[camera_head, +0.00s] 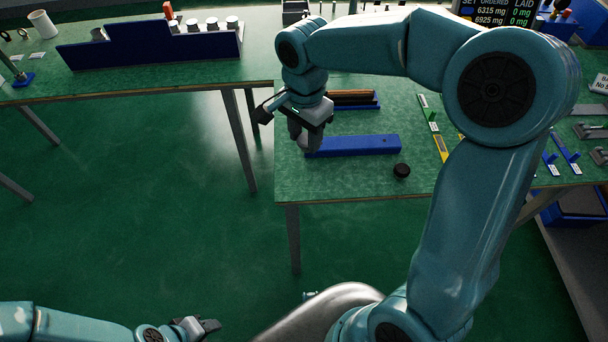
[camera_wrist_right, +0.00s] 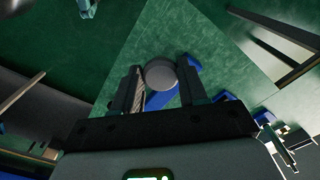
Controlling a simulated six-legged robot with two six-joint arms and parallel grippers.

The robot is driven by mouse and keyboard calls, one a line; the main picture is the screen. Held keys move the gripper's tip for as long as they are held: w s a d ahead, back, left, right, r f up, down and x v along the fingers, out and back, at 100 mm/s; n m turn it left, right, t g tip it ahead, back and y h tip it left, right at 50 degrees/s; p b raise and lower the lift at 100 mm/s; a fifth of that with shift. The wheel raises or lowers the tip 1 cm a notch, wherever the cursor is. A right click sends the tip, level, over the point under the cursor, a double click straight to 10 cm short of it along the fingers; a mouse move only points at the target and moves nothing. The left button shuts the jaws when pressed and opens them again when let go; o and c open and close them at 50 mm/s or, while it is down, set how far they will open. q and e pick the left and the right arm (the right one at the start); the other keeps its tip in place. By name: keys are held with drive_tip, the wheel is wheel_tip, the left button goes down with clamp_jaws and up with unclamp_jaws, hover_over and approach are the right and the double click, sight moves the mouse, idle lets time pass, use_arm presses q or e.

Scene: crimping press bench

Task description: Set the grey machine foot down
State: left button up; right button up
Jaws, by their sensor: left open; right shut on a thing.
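The grey machine foot shows as a round grey disc (camera_wrist_right: 160,73) between the fingertips in the right wrist view. My right gripper (camera_head: 303,138) is shut on it, beside the left end of a long blue block (camera_head: 355,145) on the green bench (camera_head: 330,182). My left gripper (camera_head: 208,326) is open and empty, low at the bottom left, away from the bench.
A black round piece (camera_head: 402,170) lies near the bench's front edge. Dark and orange rods (camera_head: 353,98) lie behind the blue block. Green and yellow strips (camera_head: 434,125) lie to the right. A second bench at left bears a dark blue rack (camera_head: 150,50).

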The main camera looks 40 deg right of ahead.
wheel_tip(320, 180, down, 13)
drive_tip(key=shift+f+b, duration=0.1)
drive_tip(key=shift+b, duration=0.2)
drive_tip(key=o, duration=1.1)
drive_tip(key=shift+r, duration=0.25)
wheel_tip(320, 180, up, 12)
drive_tip(key=shift+f+p, duration=0.1)
drive_tip(key=shift+p, duration=0.3)
